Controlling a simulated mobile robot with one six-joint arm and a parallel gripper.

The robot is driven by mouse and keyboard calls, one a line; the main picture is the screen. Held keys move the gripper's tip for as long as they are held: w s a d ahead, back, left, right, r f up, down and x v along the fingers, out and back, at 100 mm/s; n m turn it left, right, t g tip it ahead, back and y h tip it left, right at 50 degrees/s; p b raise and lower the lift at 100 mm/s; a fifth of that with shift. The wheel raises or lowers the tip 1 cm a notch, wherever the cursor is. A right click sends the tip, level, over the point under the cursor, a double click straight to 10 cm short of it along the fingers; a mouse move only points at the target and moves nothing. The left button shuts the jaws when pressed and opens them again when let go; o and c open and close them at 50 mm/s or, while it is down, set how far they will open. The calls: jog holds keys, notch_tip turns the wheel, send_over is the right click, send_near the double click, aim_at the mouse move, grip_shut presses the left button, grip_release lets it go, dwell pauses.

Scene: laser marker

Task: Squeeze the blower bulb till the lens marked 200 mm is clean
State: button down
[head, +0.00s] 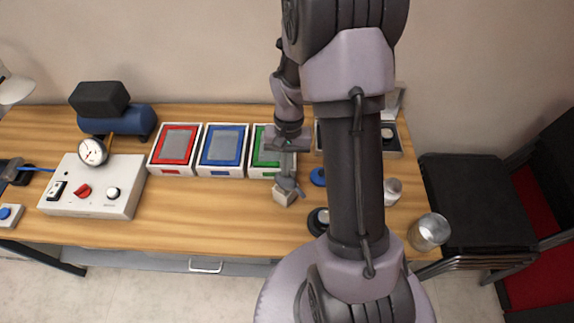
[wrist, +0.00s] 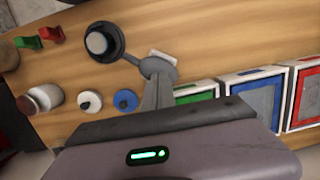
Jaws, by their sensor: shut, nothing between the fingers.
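A grey blower bulb (wrist: 158,67) sits on a small pale block (wrist: 166,56). Its thin nozzle points to a lens in a black round mount (wrist: 97,43). In the head view the bulb (head: 289,184) shows on its block (head: 285,197), and the black mount (head: 317,221) is partly behind my arm. The lens face looks greyish; I cannot read a 200 mm mark or tell how clean it is. My gripper (head: 287,172) is directly above the bulb, shut and empty. In the wrist view its fingers (wrist: 158,80) overlap the bulb's edge; I cannot tell if they touch.
Red (head: 174,148), blue (head: 222,149) and green (head: 262,155) trays stand behind and left. A blue knob-like piece (wrist: 125,100) and a white one (wrist: 89,103) are near the bulb. A jar (head: 392,191) and metal cup (head: 430,232) stand right.

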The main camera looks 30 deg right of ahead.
notch_tip(320, 180, up, 12)
jog(key=w+d+p, duration=0.1)
jog(key=p, duration=0.2)
jog(key=shift+w+d, duration=0.2)
jog(key=shift+d, duration=0.1)
jog(key=r+b, duration=0.1)
jog(key=b, duration=0.1)
jog(key=d+b, duration=0.1)
jog(key=b, duration=0.1)
jog(key=shift+s+r+y+b, duration=0.3)
jog(key=shift+r+b, duration=0.05)
jog(key=b+x, duration=0.5)
jog(key=x, duration=0.9)
jog(key=shift+w, duration=0.15)
